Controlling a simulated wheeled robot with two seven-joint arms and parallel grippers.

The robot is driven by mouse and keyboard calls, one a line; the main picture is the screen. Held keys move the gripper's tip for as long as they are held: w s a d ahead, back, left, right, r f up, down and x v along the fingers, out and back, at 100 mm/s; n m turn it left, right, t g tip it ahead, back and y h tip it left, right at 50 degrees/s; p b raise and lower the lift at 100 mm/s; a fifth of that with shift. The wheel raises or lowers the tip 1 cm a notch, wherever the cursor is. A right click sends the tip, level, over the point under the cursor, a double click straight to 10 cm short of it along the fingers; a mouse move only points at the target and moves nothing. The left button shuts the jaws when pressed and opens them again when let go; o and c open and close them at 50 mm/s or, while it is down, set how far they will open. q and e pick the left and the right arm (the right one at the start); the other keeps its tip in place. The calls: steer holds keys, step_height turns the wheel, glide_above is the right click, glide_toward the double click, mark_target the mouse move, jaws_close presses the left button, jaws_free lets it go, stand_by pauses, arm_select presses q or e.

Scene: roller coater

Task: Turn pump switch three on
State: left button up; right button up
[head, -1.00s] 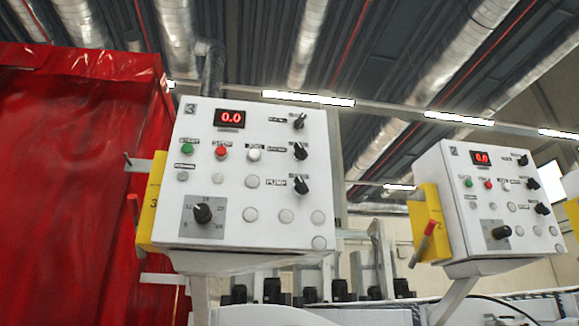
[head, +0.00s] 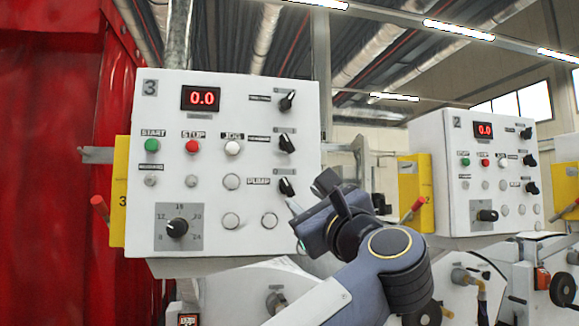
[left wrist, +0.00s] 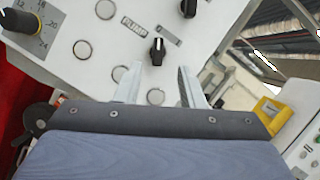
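Control panel three (head: 215,105) is a white box marked 3 with a red 0.0 display. Its pump switch (head: 287,187) is a black knob beside the PUMP label, low on the right side. My left gripper (head: 297,222) is just below and in front of this knob and partly hides the panel's lower right corner. In the left wrist view, the pump switch (left wrist: 157,50) lies just beyond the gap between the fingertips of my left gripper (left wrist: 159,75). The fingers are apart and empty. My right gripper is not in view.
More black knobs (head: 286,143) sit above the pump switch. Green, red and white buttons (head: 192,146) and a large dial (head: 177,227) are to the left. A second panel (head: 480,170) stands at right. A yellow holder (head: 119,190) flanks panel three.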

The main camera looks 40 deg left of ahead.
mark_target(288, 187)
arm_select(q)
steer(key=p+x, duration=0.2)
steer(key=x, duration=0.4)
steer(key=shift+a+r+p, duration=0.1)
steer(key=shift+a+p, duration=0.1)
steer(key=shift+p, duration=0.2)
steer(key=shift+w+a+r, duration=0.1)
steer(key=shift+w+a, duration=0.15)
steer(key=shift+a, duration=0.3)
jaws_close()
